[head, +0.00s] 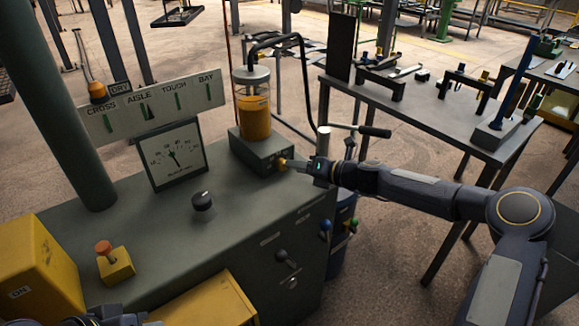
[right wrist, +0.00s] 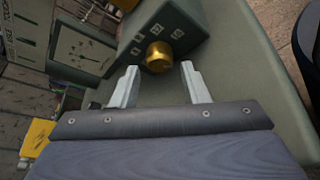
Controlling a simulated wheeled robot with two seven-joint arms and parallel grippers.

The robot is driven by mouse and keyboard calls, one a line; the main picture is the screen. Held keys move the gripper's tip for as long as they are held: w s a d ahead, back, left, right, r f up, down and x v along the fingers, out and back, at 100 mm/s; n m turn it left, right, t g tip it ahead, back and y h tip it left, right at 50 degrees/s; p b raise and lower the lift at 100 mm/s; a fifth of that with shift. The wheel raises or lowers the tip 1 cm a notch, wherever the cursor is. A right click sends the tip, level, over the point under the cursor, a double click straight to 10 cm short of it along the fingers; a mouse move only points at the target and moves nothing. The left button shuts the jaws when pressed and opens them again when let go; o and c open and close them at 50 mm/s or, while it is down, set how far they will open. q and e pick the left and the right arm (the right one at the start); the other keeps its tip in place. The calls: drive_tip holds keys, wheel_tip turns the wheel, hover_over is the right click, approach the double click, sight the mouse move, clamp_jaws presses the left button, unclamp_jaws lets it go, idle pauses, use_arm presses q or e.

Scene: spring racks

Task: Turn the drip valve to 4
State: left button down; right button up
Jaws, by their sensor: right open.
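The drip valve is a round brass knob (right wrist: 159,57) on the face of a dark grey block (head: 262,150). A clear cylinder (head: 253,105) with amber oil stands on the block. My right gripper (right wrist: 160,70) is open, its two pale fingers pointing at the knob, one to each side in the picture. The knob lies just beyond the fingertips, and I see no contact. In the head view the knob (head: 283,163) is partly hidden by the gripper. My left gripper's fingers do not show.
A sign board (head: 150,104) stands behind. A workbench (head: 420,105) with tools is at the right.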

sight(282, 164)
drive_tip(key=shift+x, duration=1.9)
drive_tip(key=c, duration=0.7)
